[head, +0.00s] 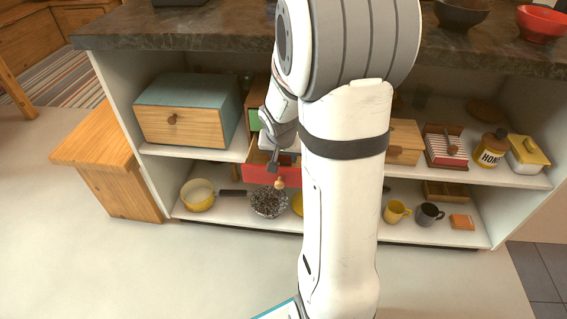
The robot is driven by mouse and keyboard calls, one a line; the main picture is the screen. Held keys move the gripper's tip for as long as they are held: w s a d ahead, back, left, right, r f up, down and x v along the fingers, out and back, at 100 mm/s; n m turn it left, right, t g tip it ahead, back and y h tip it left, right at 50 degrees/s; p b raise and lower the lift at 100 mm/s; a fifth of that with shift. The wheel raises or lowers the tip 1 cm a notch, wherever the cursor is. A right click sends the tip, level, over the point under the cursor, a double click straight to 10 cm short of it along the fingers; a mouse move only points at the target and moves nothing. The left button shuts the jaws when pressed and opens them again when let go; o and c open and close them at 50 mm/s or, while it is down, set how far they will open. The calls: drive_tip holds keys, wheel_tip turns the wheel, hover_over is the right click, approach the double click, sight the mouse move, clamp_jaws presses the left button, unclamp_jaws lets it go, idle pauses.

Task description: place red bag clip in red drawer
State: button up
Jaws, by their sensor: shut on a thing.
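The red drawer (257,174) is pulled open under the shelf left of centre, with a round wooden knob (279,183) on its front. My gripper (278,165) is small and dark in the head view, over the open drawer and just behind the knob. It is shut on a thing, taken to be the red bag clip. The clip cannot be made out against the red of the drawer. My arm hides the right part of the drawer.
A teal-topped wooden box (186,108) stands left on the upper shelf. Below are a yellow bowl (198,196) and a dark-filled bowl (269,202). Yellow (396,211) and grey (429,215) mugs stand to the right. The floor in front is clear.

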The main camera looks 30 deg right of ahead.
drive_tip(key=shift+f, duration=0.6)
drive_tip(key=shift+f, duration=0.15)
drive_tip(key=o, duration=0.9)
drive_tip(key=shift+o, duration=0.2)
